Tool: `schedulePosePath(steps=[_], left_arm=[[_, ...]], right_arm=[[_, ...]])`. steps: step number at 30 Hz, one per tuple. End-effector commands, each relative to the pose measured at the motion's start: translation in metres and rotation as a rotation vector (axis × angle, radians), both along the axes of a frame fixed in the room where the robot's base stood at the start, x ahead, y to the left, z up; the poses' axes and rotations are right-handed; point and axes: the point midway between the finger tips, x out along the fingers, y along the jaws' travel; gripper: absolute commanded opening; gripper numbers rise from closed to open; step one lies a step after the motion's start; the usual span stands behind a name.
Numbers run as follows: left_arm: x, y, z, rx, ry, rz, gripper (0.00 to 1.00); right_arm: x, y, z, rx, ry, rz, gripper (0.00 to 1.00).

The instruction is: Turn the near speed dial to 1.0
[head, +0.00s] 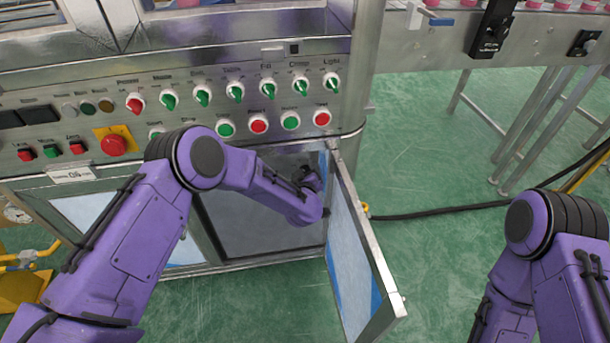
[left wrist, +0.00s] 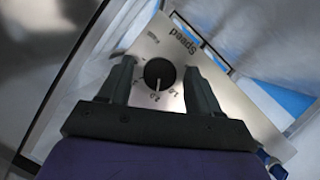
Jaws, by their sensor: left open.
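The speed dial (left wrist: 159,72) is a round black knob on a metal plate marked "Speed" in the left wrist view, and the lettering appears upside down. Its white pointer line points down in the picture, toward small numbers that are hard to read; one looks like 2.0. My left gripper (left wrist: 160,80) is open, with one finger on each side of the knob; I cannot tell whether they touch it. In the head view my left gripper (head: 308,182) reaches into the open cabinet, and the dial is hidden there. My right gripper is out of view.
The cabinet door (head: 362,262) stands open just right of my left forearm. Above is a control panel (head: 190,75) with several green and red knobs and buttons and a red emergency button (head: 115,145). A black cable (head: 430,212) lies on the green floor to the right.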

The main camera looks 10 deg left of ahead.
Motion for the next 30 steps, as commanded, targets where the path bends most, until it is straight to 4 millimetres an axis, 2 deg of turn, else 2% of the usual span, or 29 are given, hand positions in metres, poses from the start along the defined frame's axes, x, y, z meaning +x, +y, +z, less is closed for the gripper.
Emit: schedulePosePath(steps=[5, 6, 11, 22, 30], left_arm=[[0.000, 0.000, 0.000, 0.000, 0.000, 0.000, 0.63], [0.000, 0.000, 0.000, 0.000, 0.000, 0.000, 0.60], [0.000, 0.000, 0.000, 0.000, 0.001, 0.001, 0.08], [0.000, 0.001, -0.002, -0.042, -0.016, 0.002, 0.07], [-0.001, 0.002, -0.005, -0.200, -0.082, 0.003, 0.07]], right_arm=[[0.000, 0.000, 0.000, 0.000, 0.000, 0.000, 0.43], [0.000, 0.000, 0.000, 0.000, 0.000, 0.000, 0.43], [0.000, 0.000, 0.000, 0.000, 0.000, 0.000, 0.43], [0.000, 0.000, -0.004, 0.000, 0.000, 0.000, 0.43], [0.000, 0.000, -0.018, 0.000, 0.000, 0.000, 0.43]])
